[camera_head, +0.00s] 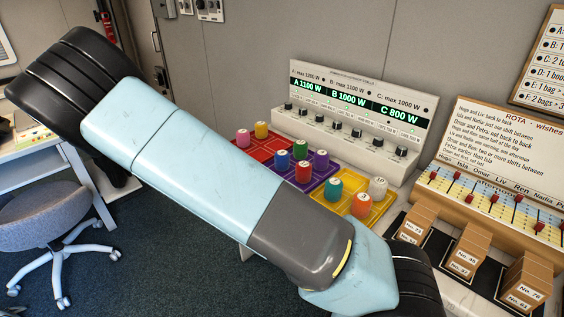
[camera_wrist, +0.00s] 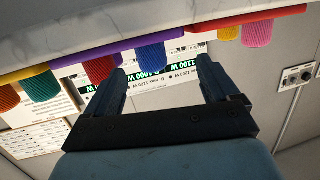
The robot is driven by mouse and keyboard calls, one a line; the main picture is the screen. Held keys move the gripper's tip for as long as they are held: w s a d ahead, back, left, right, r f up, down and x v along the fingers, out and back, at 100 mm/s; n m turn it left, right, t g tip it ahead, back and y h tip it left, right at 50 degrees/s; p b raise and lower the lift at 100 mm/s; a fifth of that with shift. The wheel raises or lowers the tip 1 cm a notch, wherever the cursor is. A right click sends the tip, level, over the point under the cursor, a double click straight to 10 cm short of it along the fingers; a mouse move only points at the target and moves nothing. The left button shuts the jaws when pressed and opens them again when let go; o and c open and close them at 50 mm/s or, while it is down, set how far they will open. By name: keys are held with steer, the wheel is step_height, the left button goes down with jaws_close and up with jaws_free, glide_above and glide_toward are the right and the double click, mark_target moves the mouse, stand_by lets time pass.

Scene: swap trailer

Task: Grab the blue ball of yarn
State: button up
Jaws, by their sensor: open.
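The blue ball of yarn (camera_head: 282,159) looks like a short blue cylinder with a pale top, standing on the purple tray (camera_head: 318,172) in the head view. In the wrist view, which looks upside down, the blue ball of yarn (camera_wrist: 151,58) shows beyond my fingertips, in the gap between them and nearer the left finger. My gripper (camera_wrist: 161,62) is open, with nothing between its fingers. I cannot tell the exact distance to the yarn. The gripper's fingers are not in the head view; only my arm shows there.
A red tray (camera_head: 268,148) and a yellow tray (camera_head: 379,209) flank the purple tray. A white control panel (camera_head: 340,140) stands behind. Cardboard boxes (camera_head: 471,248) are at right.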

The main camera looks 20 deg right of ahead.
mark_target(277, 161)
steer(key=w+d, duration=0.1)
steer(key=d, duration=0.1)
steer(key=w+d+h, duration=0.2)
steer(key=d, duration=0.1)
steer(key=shift+d+r+t, duration=0.2)
steer(key=shift+d+t, duration=0.1)
steer(key=shift+d, duration=0.05)
steer(key=shift+r+x, duration=0.15)
steer(key=shift+x, duration=1.45)
steer(key=shift+r+x, duration=0.15)
steer(key=shift+x, duration=1.4)
steer(key=shift+s, duration=0.1)
steer(key=c, duration=1)
